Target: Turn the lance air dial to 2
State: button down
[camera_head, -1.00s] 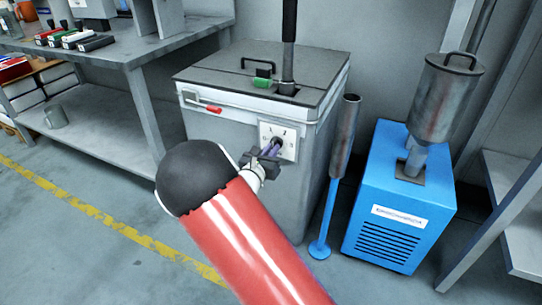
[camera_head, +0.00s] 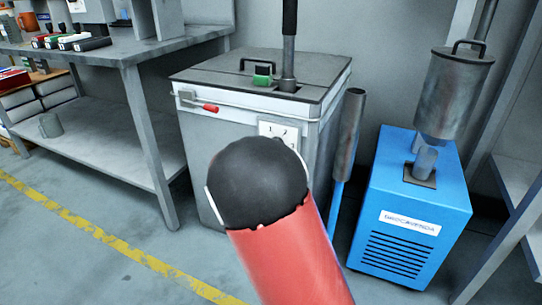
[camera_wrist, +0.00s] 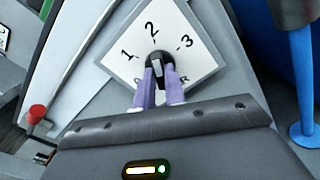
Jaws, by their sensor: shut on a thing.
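The dial is a small black knob (camera_wrist: 154,58) at the middle of a white plate (camera_wrist: 188,36) marked 1, 2 and 3, with lower marks partly covered. The plate (camera_head: 279,130) is on the front of a grey lidded cabinet (camera_head: 230,130); in the head view my arm hides the knob and gripper. In the wrist view my gripper (camera_wrist: 158,72) has its two purple fingers shut on the knob, one on each side. The 2 lies straight above the knob there. I cannot tell which number the knob points to.
A red-tipped lever (camera_head: 210,108) and a green handle (camera_head: 263,80) are on the cabinet. A blue machine (camera_head: 410,215) and a tall pipe on a blue stand (camera_head: 350,130) stand close on the right. A grey workbench (camera_head: 130,55) stands left. Floor is clear in front.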

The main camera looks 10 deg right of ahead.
dwell(0.4)
jog(key=c, duration=1.5)
grip_release()
jog(key=shift+o, duration=0.2)
jog(key=shift+a, duration=0.1)
jog(key=v, duration=0.7)
jog(key=shift+s+a, duration=0.2)
jog(key=shift+s, duration=0.1)
jog(key=shift+d, duration=0.1)
